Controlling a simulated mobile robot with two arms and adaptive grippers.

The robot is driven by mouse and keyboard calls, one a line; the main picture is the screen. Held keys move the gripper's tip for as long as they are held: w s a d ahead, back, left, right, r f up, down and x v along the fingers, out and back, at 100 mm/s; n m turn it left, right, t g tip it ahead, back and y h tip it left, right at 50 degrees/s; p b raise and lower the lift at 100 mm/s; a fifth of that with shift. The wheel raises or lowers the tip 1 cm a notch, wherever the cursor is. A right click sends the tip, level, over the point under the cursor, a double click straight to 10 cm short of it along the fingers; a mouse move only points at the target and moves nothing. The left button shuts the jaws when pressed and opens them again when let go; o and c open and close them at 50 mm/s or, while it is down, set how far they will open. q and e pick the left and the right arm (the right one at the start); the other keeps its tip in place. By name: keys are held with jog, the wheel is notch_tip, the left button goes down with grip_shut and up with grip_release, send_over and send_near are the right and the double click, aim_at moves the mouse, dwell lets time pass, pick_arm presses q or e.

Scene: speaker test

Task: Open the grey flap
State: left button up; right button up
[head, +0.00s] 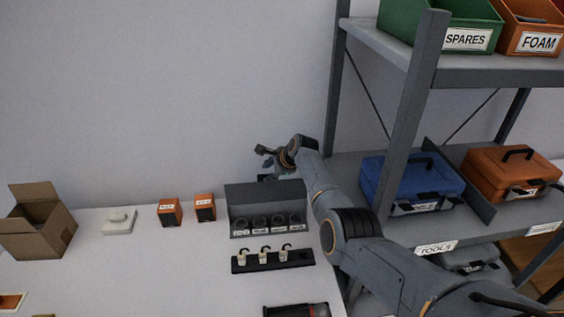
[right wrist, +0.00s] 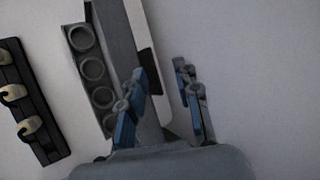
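A grey box (head: 265,202) with a row of round ringed sockets on its front stands near the back right of the table. In the right wrist view it shows from above (right wrist: 117,48), its sockets on the left. I cannot tell clearly which of its grey panels is the flap. A small dark piece (head: 266,178) shows at its back edge; a dark piece (right wrist: 150,72) also shows beside it in the wrist view. My right gripper (head: 266,153) is above the back of the box. Its blue-padded fingers (right wrist: 160,70) are apart, with nothing held. My left gripper is out of view.
A black strip (head: 273,260) with several pale hooked pieces lies in front of the box. Two orange speakers (head: 170,212), a white block (head: 120,221) and a cardboard box (head: 40,224) stand to the left. A shelf rack (head: 405,120) rises at the right. The middle-left tabletop is clear.

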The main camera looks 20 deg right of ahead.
jog(key=shift+s+d+r, duration=0.3)
jog(key=shift+s+r, duration=0.05)
jog(key=shift+r, duration=0.2)
jog(key=v, duration=1)
jog(key=shift+s, duration=0.2)
jog(key=shift+a+r, duration=0.1)
jog(key=shift+r, duration=0.05)
